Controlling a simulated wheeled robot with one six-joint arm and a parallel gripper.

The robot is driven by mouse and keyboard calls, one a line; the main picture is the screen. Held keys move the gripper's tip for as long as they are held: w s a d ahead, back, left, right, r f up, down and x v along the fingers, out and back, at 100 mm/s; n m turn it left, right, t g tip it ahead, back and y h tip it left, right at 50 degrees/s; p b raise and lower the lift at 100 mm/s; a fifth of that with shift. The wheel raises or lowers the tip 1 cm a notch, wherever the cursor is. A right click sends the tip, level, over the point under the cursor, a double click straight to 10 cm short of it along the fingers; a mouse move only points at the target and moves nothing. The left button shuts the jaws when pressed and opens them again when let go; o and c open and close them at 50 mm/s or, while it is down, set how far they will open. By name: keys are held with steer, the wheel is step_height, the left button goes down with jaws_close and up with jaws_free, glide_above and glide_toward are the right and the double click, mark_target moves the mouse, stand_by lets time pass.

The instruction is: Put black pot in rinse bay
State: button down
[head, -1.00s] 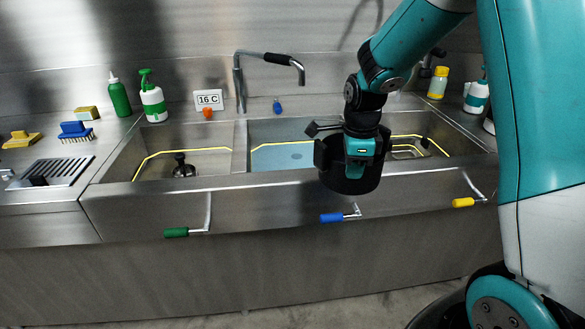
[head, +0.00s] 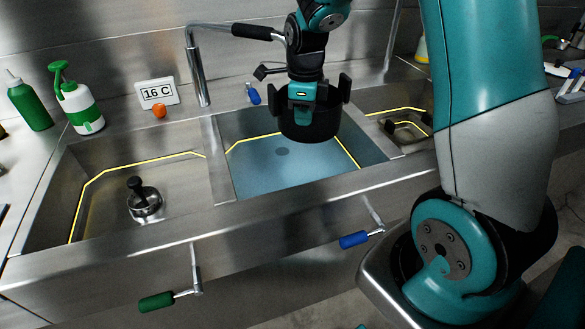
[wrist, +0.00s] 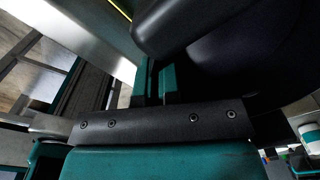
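The black pot (head: 310,128) hangs upright in my gripper (head: 302,98) in the head view, above the middle bay (head: 255,180), which holds bluish water. My gripper is shut on the pot at its near side, and the fingertips are partly hidden. In the wrist view the dark pot (wrist: 250,55) fills the upper right, against the teal finger pads (wrist: 158,82). The pot is clear of the water and appears above the bay's back right part. No label shows which bay is the rinse bay.
The left bay (head: 105,205) holds a drain plug (head: 145,200). A small right bay (head: 405,130) lies beyond a divider. The faucet (head: 200,65) stands behind, its spout close to my arm. Green (head: 157,302) and blue (head: 354,239) lever handles stick out at the front.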

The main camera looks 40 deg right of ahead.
step_height(320, 180, down, 18)
steer(key=shift+f+p, duration=0.2)
steer(key=shift+p, duration=0.1)
steer(key=shift+f, duration=0.15)
steer(key=c, duration=1.3)
jaws_free()
steer(key=shift+s, duration=0.1)
steer(key=shift+c, duration=0.2)
